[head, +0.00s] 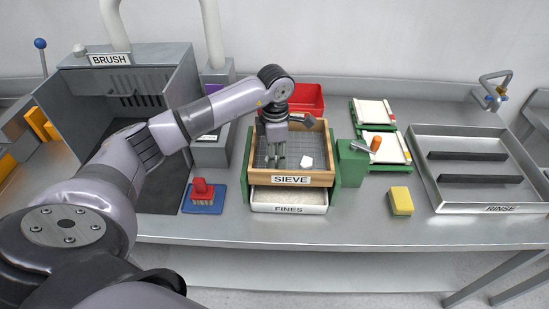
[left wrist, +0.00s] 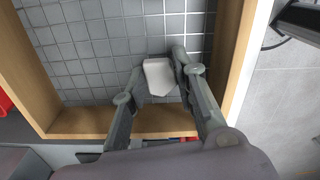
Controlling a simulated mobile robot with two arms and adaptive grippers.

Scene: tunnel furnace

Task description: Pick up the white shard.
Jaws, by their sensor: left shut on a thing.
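The white shard (head: 306,162) is a small pale block inside the wooden-framed sieve (head: 290,180), near its front right. In the left wrist view the shard (left wrist: 158,76) shows between the two fingertips, over the grey mesh. My left gripper (head: 277,163) reaches down into the sieve and is shut on the shard (left wrist: 160,80). In the head view the shard shows just right of the visible fingers, so the contact itself is unclear there. I cannot tell whether the shard touches the mesh. My right gripper is not in view.
The sieve's wooden walls surround the gripper closely. The fines drawer (head: 288,209) is below. A red bin (head: 308,97) stands behind. A yellow sponge (head: 401,201) and the rinse tray (head: 480,207) are farther right.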

